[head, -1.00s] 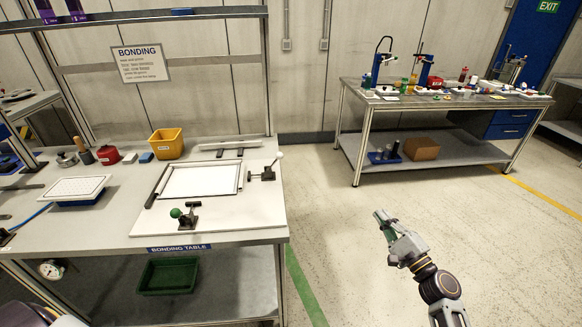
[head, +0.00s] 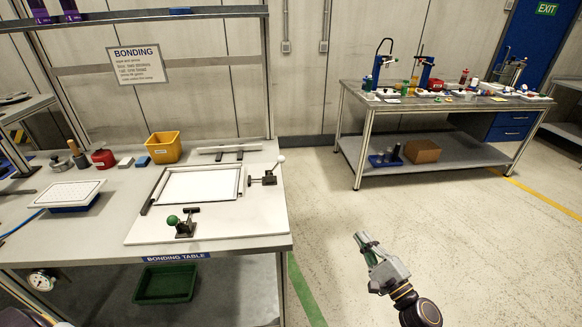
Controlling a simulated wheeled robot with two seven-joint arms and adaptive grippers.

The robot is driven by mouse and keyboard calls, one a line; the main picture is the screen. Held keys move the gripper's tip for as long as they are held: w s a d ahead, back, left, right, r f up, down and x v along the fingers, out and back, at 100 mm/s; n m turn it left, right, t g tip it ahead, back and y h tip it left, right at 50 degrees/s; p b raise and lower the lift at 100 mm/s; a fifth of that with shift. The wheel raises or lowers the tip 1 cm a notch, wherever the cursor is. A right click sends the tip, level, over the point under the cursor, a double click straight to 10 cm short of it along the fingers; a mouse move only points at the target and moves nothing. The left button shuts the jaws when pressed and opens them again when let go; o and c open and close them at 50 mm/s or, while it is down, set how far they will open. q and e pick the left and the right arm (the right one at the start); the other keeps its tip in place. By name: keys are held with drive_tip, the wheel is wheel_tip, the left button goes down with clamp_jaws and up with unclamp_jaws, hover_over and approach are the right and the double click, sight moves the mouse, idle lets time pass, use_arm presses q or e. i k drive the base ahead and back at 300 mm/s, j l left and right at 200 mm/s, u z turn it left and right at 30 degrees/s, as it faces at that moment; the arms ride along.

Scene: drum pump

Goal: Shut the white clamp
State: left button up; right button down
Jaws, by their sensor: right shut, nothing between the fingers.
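A toggle clamp with a white knob, the white clamp (head: 266,178), stands at the right edge of the white board on the bonding table. Its handle rises toward the white knob (head: 281,159). A second clamp with a green knob (head: 181,224) stands at the board's front edge. A white panel in a frame (head: 199,184) lies between them. My right gripper (head: 362,240) is shut and empty, over open floor to the right of the table, apart from both clamps. My left gripper is not in view.
The bonding table (head: 225,247) carries a yellow bin (head: 163,148), a red container (head: 103,159) and a white perforated tray (head: 70,194) on the left. A second table (head: 400,106) with many small items stands at the back right. Open floor lies between.

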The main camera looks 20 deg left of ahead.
sight(281, 159)
drive_tip(key=i+j, duration=0.3)
drive_tip(key=j, duration=0.2)
drive_tip(key=i+j, duration=0.35)
drive_tip(key=j, duration=0.1)
